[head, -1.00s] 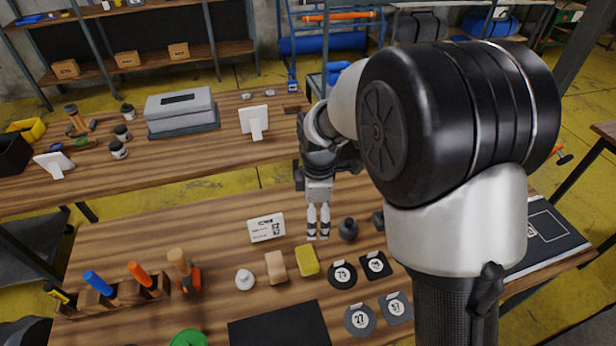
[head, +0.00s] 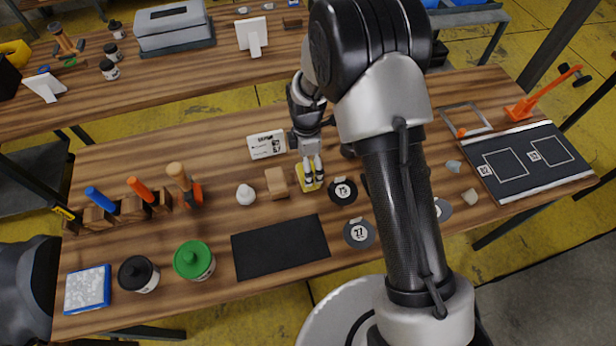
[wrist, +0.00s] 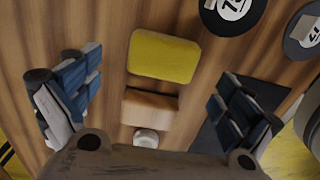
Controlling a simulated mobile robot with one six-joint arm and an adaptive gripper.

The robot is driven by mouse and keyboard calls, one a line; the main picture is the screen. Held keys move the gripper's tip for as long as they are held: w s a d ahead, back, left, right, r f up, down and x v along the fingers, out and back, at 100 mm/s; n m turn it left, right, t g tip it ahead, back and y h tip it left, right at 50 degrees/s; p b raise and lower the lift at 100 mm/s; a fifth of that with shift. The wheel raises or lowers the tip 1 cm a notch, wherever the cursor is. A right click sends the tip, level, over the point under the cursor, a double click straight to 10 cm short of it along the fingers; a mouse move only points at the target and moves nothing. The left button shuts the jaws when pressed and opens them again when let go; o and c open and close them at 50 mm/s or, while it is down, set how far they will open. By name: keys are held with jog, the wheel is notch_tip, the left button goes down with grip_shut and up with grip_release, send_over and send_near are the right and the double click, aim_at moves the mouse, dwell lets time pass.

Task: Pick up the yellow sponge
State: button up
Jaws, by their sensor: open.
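The yellow sponge (head: 309,178) lies on the wooden workbench, between a tan block and a round black disc. In the wrist view the sponge (wrist: 164,56) is a rounded yellow block, lying flat and fully visible. My gripper (head: 313,181) is directly over the sponge in the head view and hides part of it. In the wrist view my gripper (wrist: 155,92) is open, with its two blue-padded fingers spread wide to either side and nothing between them touching. I cannot tell the exact height of the fingertips above the sponge.
The tan block (wrist: 149,108) lies close to the sponge, with a white knob (head: 245,194) beyond it. Numbered black discs (head: 343,191) lie to the right. A black mat (head: 280,247) lies in front.

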jog(key=f+b, duration=0.1)
jog(key=f, duration=0.1)
jog(key=f+b, duration=0.1)
jog(key=f, duration=0.2)
jog(key=shift+s+d+f, duration=0.15)
jog(key=shift+d+f, duration=0.05)
jog(key=shift+r, duration=0.1)
jog(key=shift+c, duration=0.5)
jog(key=c, duration=0.9)
jog(key=shift+o, duration=0.2)
jog(key=shift+r, duration=0.1)
notch_tip(320, 180, up, 20)
jog(key=p, duration=0.5)
